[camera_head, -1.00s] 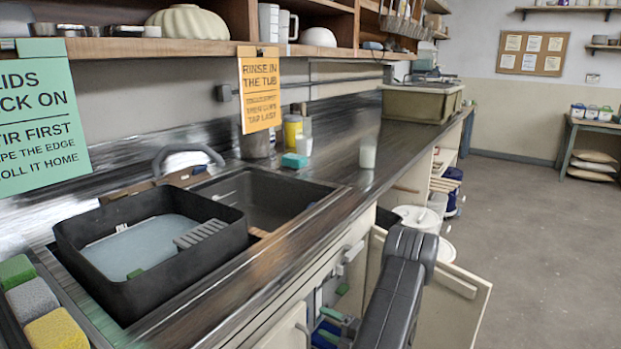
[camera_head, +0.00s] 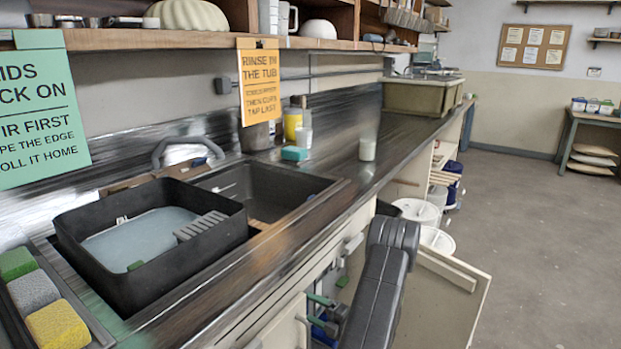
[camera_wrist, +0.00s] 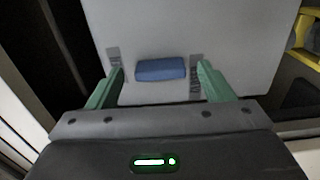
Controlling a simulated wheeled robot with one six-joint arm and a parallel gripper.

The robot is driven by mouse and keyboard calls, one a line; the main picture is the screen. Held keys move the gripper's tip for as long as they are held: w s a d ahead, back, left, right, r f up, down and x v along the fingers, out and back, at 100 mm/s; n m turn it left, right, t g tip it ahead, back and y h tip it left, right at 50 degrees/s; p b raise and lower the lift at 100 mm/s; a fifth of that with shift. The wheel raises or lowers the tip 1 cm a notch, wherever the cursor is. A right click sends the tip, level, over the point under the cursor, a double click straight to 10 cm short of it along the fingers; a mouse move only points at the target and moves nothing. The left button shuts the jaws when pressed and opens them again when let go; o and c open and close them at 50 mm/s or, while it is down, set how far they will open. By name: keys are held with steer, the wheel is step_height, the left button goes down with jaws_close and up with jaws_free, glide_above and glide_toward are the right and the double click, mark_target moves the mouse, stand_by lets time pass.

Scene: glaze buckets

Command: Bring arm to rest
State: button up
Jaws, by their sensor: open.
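My gripper (camera_head: 314,311) has green fingers and shows low in the head view, by the open cupboard below the counter. My dark arm (camera_head: 378,290) hides part of the cupboard. In the wrist view my gripper (camera_wrist: 160,78) is open, with a green finger on each side. A blue block-like thing (camera_wrist: 161,70) shows between the fingers against a pale panel (camera_wrist: 220,35). Clear gaps show on both sides of it, and I cannot tell how far off it is.
The counter holds a black tub (camera_head: 215,250) with cloudy water, a sink (camera_head: 265,190) and a sponge tray (camera_head: 95,322). An open cupboard door (camera_head: 445,300) stands right of my arm, near white buckets (camera_head: 418,211). The floor (camera_head: 540,230) to the right is clear.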

steer(key=n+b, duration=0.5)
steer(key=a+n+b, duration=0.1)
steer(key=n+b, duration=0.3)
steer(key=n, duration=0.1)
steer(key=n+b, duration=0.5)
steer(key=shift+w+a+n+b, duration=0.3)
steer(key=n+b, duration=0.2)
steer(key=b, duration=0.1)
steer(key=shift+r, duration=0.1)
steer(key=shift+r+n, duration=0.15)
steer(key=shift+n, duration=0.15)
steer(key=shift+s+b, duration=0.1)
steer(key=shift+b, duration=0.25)
